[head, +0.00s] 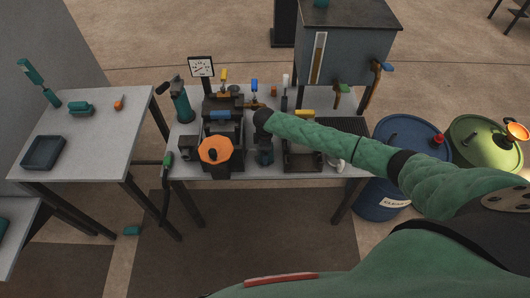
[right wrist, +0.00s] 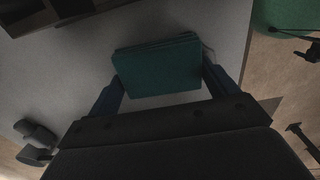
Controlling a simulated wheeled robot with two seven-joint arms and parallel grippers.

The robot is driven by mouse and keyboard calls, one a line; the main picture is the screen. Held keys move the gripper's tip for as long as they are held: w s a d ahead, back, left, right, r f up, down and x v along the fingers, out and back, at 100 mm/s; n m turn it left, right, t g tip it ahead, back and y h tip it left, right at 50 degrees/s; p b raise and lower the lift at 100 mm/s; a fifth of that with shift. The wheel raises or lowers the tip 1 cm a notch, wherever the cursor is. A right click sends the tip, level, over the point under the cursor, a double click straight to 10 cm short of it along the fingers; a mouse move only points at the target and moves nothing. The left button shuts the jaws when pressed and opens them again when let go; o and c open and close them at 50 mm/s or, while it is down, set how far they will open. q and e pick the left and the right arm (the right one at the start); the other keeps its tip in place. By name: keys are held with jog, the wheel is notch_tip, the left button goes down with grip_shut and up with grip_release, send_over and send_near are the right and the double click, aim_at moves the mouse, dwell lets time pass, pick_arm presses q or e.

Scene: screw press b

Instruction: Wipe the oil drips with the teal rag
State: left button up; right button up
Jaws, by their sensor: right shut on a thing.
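The teal rag (right wrist: 158,68) is a folded, flat teal block in the right wrist view. My right gripper (right wrist: 160,76) is shut on it, with one dark blue finger at each side. The rag is over a grey surface; I cannot tell whether it touches. In the head view my right arm reaches in from the right, and its gripper (head: 265,154) points down over the grey workbench (head: 345,171), right of the orange-knobbed machine. The oil drips cannot be made out in either view. My left gripper is not in view.
The orange knob (head: 216,150) and black press parts stand close left of my right gripper. A black tray (head: 303,160) lies to its right. A blue drum (head: 384,208) and a green drum (head: 481,143) stand at the right. A side table (head: 95,140) stands at the left.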

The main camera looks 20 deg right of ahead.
jog(key=shift+s+a+p, duration=0.15)
jog(key=shift+s+p, duration=0.3)
jog(key=shift+s, duration=0.15)
jog(key=shift+s+a+p, duration=0.15)
jog(key=shift+s+p, duration=0.25)
jog(key=shift+s, duration=0.15)
jog(key=shift+s+a+f+p, duration=0.15)
jog(key=shift+s+p, duration=0.15)
jog(key=shift+s, duration=0.2)
jog(key=shift+s+a+r+p, duration=0.15)
jog(key=shift+s+p, duration=0.1)
jog(key=shift+s, duration=0.25)
jog(key=shift+s+f, duration=0.15)
jog(key=shift+f, duration=0.1)
jog(key=shift+r, duration=0.2)
jog(key=shift+r+p, duration=0.5)
jog(key=shift+r, duration=0.15)
